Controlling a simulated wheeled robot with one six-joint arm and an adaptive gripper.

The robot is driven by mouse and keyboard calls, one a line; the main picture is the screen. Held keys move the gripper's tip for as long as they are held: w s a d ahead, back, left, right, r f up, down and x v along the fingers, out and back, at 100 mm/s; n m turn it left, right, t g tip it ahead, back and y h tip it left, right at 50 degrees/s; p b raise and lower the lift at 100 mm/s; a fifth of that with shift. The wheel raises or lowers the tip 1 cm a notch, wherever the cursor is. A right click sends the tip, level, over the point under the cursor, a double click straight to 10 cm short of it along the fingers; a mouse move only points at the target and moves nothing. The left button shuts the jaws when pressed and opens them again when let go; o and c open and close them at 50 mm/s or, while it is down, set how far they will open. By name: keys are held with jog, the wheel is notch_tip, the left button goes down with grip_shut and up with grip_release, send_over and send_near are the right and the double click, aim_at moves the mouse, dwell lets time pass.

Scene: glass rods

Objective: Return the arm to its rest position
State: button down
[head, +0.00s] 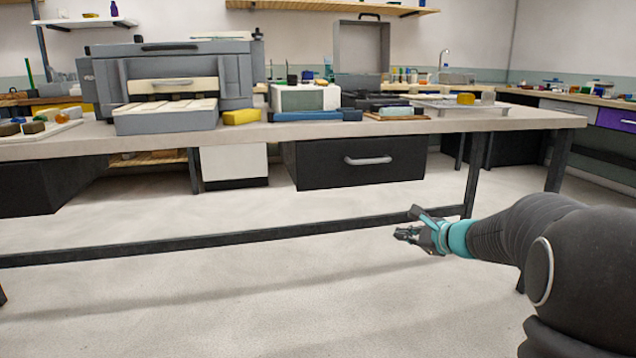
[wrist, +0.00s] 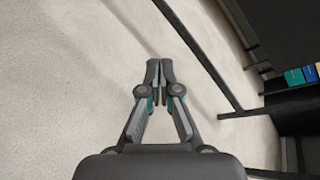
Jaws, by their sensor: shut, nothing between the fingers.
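My gripper (head: 402,234) is at the right of the head view, in front of the workbench and below the height of its top. In the wrist view my gripper (wrist: 159,68) has its two fingertips together with nothing between them. Pale floor lies beyond the fingertips. My dark arm reaches in from the right edge of the head view.
A long workbench (head: 520,121) with a grey machine (head: 180,75), a yellow block (head: 242,117) and a tray (head: 455,107) stands ahead. A black drawer (head: 360,160) hangs beneath it. A low crossbar (head: 230,237) runs near the gripper. The floor (head: 250,300) in front is clear.

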jog(key=s+a+f+n+g+h+p, duration=0.1)
jog(key=s+a+n+g+h+p, duration=0.2)
jog(key=s+n, duration=0.65)
jog(key=s+a+f+n+g+p, duration=0.1)
jog(key=s+a+f+n+g, duration=0.25)
jog(key=s, duration=1.05)
jog(key=s+r+n+h+p, duration=0.2)
jog(key=s+r+n, duration=0.2)
jog(key=s, duration=0.4)
jog(key=s+d+r+n+h+p, duration=0.1)
jog(key=s+r+n+h+p, duration=0.1)
jog(key=s+r, duration=0.4)
jog(key=shift+s+r+n+t+p, duration=0.35)
jog(key=shift+s+n+p, duration=0.4)
jog(key=shift+s+n, duration=0.35)
